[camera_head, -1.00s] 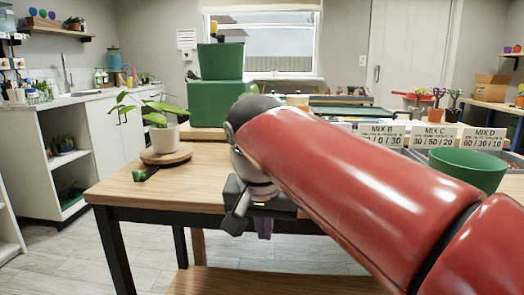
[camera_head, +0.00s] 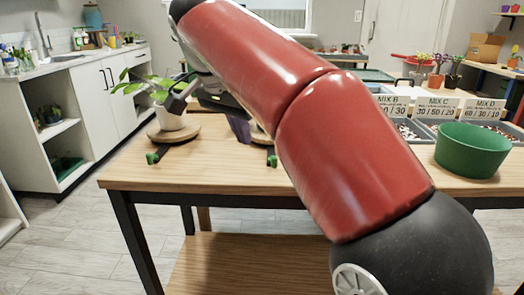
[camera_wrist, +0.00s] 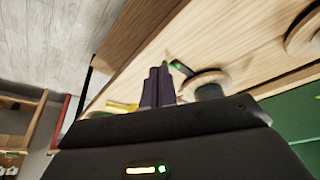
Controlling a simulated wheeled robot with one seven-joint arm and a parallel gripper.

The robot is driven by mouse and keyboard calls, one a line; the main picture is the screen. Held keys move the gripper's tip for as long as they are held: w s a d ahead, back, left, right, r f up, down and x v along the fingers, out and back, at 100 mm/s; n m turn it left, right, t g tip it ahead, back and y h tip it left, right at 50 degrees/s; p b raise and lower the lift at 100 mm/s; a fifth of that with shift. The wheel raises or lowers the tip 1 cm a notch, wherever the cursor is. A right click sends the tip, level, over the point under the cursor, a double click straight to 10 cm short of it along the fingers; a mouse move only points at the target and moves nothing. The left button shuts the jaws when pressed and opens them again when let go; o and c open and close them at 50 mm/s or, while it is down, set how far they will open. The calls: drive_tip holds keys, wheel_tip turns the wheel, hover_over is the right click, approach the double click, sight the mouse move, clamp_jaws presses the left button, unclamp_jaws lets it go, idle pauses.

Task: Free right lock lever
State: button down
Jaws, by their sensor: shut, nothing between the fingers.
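The right lock lever (camera_head: 271,160) shows its green tip at the table's front edge, just right of my gripper; the arm hides what lies behind it. In the wrist view a green-tipped lever (camera_wrist: 180,66) lies just beyond my fingertips, beside a round wooden disc (camera_wrist: 205,78); I cannot tell whether they touch. My gripper (camera_head: 241,131) hangs near the table front with its purple fingers pointing down. In the wrist view the fingers (camera_wrist: 160,70) are together and empty. The left lever (camera_head: 152,158) is dark with a green tip, beside a plant's disc.
A potted plant (camera_head: 172,116) stands on a wooden disc (camera_head: 188,133) at the left. A green bowl (camera_head: 472,150) and labelled mix trays (camera_head: 410,130) stand at the right. Another wooden disc (camera_wrist: 303,35) shows at the wrist view's right edge.

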sight(273, 158)
drive_tip(key=w+d+f, duration=0.1)
drive_tip(key=f, duration=0.2)
drive_tip(key=w+d+f+b, duration=0.1)
drive_tip(key=w+f, duration=0.1)
drive_tip(key=f, duration=0.1)
drive_tip(key=w+d+f+b, duration=0.1)
drive_tip(key=w+d+f, duration=0.1)
drive_tip(key=f, duration=0.1)
drive_tip(key=shift+w, duration=0.2)
drive_tip(key=shift+w+d+f, duration=0.1)
drive_tip(key=shift+w+d, duration=0.2)
drive_tip(key=shift+w, duration=0.05)
drive_tip(key=shift+d+n, duration=0.45)
drive_tip(key=shift+n, duration=0.35)
